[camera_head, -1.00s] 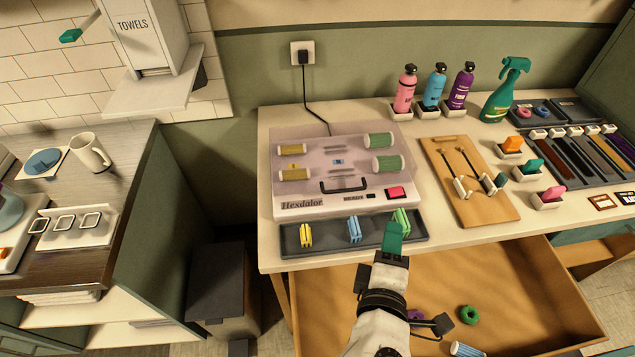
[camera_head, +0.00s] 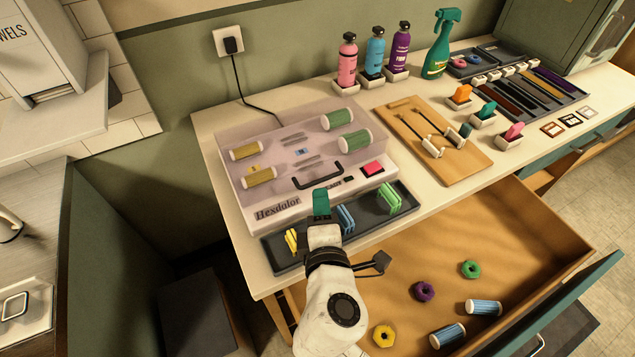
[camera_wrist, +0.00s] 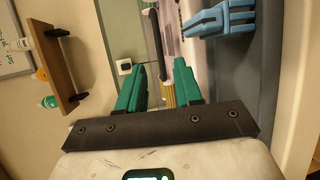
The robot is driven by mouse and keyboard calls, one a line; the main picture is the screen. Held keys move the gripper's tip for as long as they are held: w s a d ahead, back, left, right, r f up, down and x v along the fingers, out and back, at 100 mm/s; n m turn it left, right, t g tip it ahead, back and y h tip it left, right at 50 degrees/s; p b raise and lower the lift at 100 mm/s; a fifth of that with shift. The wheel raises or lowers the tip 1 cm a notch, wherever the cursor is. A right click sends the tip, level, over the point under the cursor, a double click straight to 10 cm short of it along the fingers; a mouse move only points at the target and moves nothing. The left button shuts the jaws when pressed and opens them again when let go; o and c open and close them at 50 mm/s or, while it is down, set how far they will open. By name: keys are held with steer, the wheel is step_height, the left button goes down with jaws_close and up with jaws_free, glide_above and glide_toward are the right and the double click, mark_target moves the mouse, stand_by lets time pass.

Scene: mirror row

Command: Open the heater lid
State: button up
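The heater (camera_head: 277,206), a pale box labelled "Hexdalor", stands on the counter at left. Its see-through lid (camera_head: 285,140) looks shut over yellow and green rollers. The lid's black handle (camera_head: 318,178) is at the front edge, left of a red button (camera_head: 372,168). My gripper (camera_head: 321,200) is just in front of the handle, above the clip tray, and appears apart from the handle. In the wrist view its green fingers (camera_wrist: 161,80) are spread with a gap between them. A yellow roller shows behind that gap. Exact height over the heater is hard to tell.
A dark tray (camera_head: 262,252) with yellow, blue and green clips lies in front of the heater. An open drawer (camera_head: 540,215) below holds rings and blue rollers. A wooden board (camera_head: 470,165) with tools and several bottles stand to the right and behind.

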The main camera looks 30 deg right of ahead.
steer(key=x, duration=0.6)
steer(key=shift+w+d, duration=0.15)
steer(key=shift+w, duration=0.05)
steer(key=shift+c, duration=0.5)
steer(key=shift+f, duration=0.1)
jaws_close()
stand_by(0.6)
